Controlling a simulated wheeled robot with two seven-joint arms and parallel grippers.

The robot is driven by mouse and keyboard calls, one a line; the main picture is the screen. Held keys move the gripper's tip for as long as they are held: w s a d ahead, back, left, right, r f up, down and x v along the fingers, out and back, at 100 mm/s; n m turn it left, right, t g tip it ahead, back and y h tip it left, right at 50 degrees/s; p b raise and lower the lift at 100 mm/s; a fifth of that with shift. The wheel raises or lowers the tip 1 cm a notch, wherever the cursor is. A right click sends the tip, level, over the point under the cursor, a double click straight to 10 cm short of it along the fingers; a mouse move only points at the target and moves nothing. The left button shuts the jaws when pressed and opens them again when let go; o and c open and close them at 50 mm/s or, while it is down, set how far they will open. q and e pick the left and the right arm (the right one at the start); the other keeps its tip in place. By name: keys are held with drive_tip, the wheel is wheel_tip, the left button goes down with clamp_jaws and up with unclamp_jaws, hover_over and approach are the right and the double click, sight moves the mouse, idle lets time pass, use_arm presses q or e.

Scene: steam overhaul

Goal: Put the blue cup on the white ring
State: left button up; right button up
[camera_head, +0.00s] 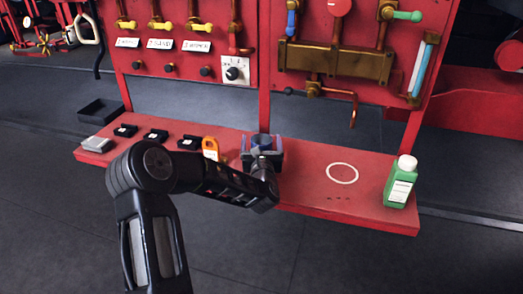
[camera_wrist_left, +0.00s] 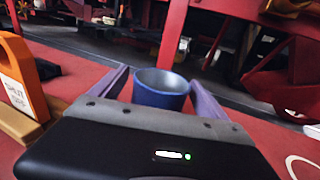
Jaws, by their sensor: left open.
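The blue cup (camera_head: 262,140) stands upright on the red shelf, partly hidden by my left gripper (camera_head: 262,154) in the head view. In the left wrist view the cup (camera_wrist_left: 160,92) shows between the two purple fingers of my left gripper (camera_wrist_left: 159,80), its open top facing up. The fingers are open, one on each side of it; whether either touches the cup I cannot tell. The white ring (camera_head: 342,173) is a flat, empty outline on the shelf, right of the cup. Part of the ring (camera_wrist_left: 300,166) shows at the lower right of the wrist view. My right gripper is not seen.
A green bottle with a white cap (camera_head: 401,182) stands at the right end of the red shelf (camera_head: 305,200). An orange tag-like object (camera_head: 210,148) is left of the cup, with small black trays (camera_head: 156,136) further left. Red panels with pipes and valves rise behind.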

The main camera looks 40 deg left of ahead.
use_arm(q)
drive_tip(key=x, duration=0.2)
drive_tip(key=shift+w+a, duration=0.15)
drive_tip(key=shift+w, duration=0.1)
drive_tip(key=shift+c, duration=0.4)
drive_tip(key=c, duration=1.6)
wheel_tip(320, 180, up, 10)
idle(0.3)
